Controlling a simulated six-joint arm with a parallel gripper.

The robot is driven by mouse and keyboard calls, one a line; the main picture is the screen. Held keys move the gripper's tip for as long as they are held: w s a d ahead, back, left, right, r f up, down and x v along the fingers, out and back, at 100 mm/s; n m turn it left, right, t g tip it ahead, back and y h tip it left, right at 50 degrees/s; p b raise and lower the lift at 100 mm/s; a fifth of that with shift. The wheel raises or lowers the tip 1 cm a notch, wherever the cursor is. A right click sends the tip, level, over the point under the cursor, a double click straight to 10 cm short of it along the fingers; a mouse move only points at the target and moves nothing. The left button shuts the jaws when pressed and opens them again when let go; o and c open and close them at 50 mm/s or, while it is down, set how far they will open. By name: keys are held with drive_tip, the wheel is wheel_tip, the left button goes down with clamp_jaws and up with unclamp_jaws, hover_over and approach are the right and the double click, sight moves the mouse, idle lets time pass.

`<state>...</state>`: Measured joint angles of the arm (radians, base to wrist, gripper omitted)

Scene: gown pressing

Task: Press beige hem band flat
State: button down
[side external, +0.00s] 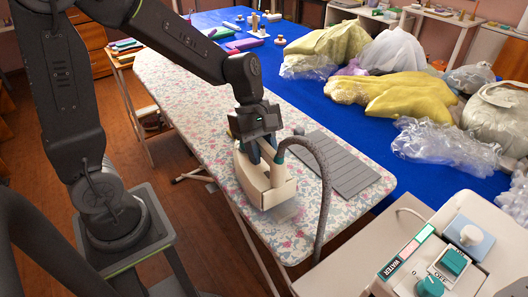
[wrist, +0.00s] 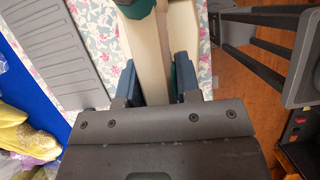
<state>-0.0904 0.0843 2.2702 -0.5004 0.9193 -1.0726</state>
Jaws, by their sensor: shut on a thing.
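A cream iron (side external: 268,188) with green parts sits on the floral ironing board (side external: 190,95), near its front end. My gripper (side external: 264,150) is shut on the iron's handle from above. In the wrist view, the blue fingers of my gripper (wrist: 157,85) stand on both sides of the cream handle (wrist: 151,60). A small pale beige patch (side external: 287,213) shows at the iron's lower front edge; I cannot tell whether it is the hem band or part of the iron. Whatever lies under the iron is hidden.
A grey ribbed rest (side external: 340,163) lies on the board right of the iron. A grey hose (side external: 324,190) runs from the iron to the front. A control unit (side external: 455,250) stands front right.

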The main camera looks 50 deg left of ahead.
drive_tip(key=shift+a, duration=0.1)
drive_tip(key=shift+w+a, duration=0.2)
drive_tip(key=shift+a, duration=1.85)
drive_tip(key=shift+r, duration=3.55)
